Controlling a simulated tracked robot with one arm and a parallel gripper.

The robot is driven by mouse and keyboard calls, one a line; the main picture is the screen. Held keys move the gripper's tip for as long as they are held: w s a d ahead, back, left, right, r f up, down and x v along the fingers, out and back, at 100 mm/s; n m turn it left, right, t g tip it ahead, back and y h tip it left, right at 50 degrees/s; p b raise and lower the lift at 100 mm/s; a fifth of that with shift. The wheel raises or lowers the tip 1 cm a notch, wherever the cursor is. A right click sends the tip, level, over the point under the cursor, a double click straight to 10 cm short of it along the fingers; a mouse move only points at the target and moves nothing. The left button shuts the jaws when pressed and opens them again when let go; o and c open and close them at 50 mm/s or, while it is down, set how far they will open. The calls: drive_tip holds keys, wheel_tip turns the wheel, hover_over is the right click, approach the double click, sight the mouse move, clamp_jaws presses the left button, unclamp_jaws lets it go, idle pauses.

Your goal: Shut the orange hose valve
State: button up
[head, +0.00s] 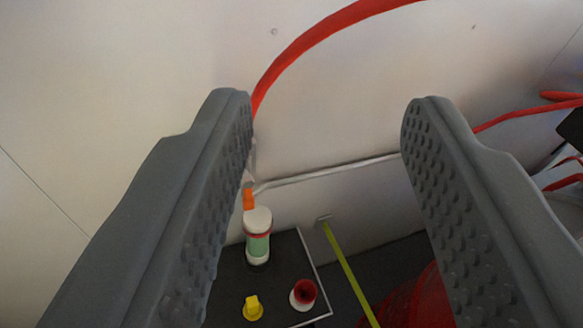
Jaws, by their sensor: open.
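My gripper (328,98) is open and empty, its two grey studded fingers reaching up on both sides of the view. A small orange part (249,198), which looks like the hose valve's handle, shows just right of the left finger, low between the fingers. It sits at the left end of a thin grey pipe (325,173), directly above a white bottle in the picture. I cannot tell whether it joins the pipe or the bottle. The left finger hides part of this spot. A red hose (320,38) curves down behind the left finger towards it.
A dark table (285,263) below holds the white bottle (258,242) with a green label, a yellow piece (253,309) and a red-and-white cup-like piece (303,294). A yellow-green strip (348,275) runs beside it. More red hose (525,117) is at right. The pale wall is mostly bare.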

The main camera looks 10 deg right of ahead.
sight(248, 206)
drive_tip(key=w+d+f+n+y, duration=0.1)
drive_tip(key=w+f, duration=0.5)
drive_tip(key=f, duration=0.5)
drive_tip(key=w+d+f+n+y, duration=0.1)
drive_tip(key=w+d+f, duration=0.1)
drive_tip(key=w+f, duration=0.65)
drive_tip(key=s+a+f+n+y+b, duration=0.1)
drive_tip(key=a+f+y, duration=0.15)
drive_tip(key=f, duration=0.85)
drive_tip(key=s+a+f+n+y+b, duration=0.1)
drive_tip(key=f+y, duration=0.2)
drive_tip(key=f, duration=0.7)
drive_tip(key=shift+t, duration=0.4)
drive_tip(key=x, duration=0.8)
drive_tip(key=b+x, duration=0.1)
drive_tip(key=x, duration=0.3)
drive_tip(key=shift+f, duration=0.3)
drive_tip(key=shift+w+a+r, duration=0.15)
drive_tip(key=shift+w+a, duration=0.05)
drive_tip(key=shift+w, duration=0.45)
drive_tip(key=shift+a, duration=0.1)
clamp_jaws()
